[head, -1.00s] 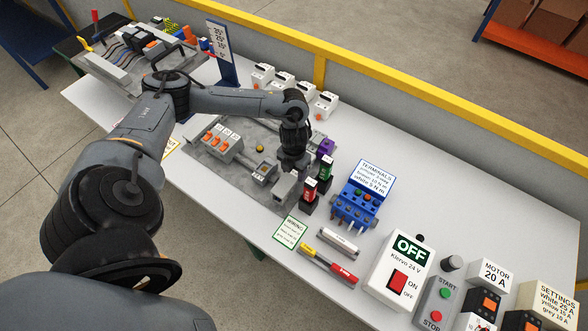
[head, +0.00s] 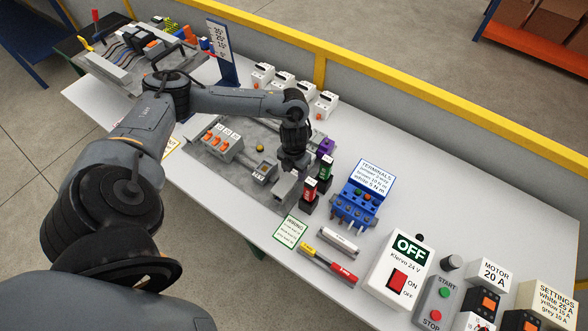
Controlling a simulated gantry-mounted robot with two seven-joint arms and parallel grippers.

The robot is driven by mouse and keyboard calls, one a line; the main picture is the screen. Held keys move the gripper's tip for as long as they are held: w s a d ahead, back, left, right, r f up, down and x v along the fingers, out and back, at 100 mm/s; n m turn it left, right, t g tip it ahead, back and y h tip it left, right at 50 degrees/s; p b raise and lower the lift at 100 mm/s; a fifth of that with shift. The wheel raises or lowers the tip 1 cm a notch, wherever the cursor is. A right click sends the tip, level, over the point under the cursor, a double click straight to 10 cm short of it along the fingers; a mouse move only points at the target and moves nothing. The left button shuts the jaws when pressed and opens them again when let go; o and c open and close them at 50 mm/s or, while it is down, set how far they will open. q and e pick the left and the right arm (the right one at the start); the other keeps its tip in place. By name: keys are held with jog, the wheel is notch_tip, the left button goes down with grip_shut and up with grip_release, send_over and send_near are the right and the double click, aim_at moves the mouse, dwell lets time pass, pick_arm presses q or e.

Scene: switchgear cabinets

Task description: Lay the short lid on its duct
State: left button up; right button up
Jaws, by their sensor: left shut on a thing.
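My left arm reaches in from the left over the grey mounting plate (head: 225,172) on the table. My left gripper (head: 289,178) points down at the plate's near right part, beside the red and green terminal blocks. It is shut on the short lid, which is mostly hidden beneath the wrist. A grey block-like shape (head: 286,188) shows just below the wrist; I cannot tell duct from gripper there. Whether the lid touches its duct is hidden. My right gripper is not in view.
A red block (head: 309,190) and a green block (head: 325,168) stand close right of the gripper. White breakers (head: 283,82) line the back.

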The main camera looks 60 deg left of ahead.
pick_arm(q)
jog(key=shift+f, duration=0.3)
dwell(0.7)
jog(key=o, duration=1.1)
jog(key=shift+r, duration=0.1)
notch_tip(320, 180, up, 6)
jog(key=shift+f, duration=0.2)
notch_tip(320, 180, up, 5)
jog(key=shift+p, duration=1.05)
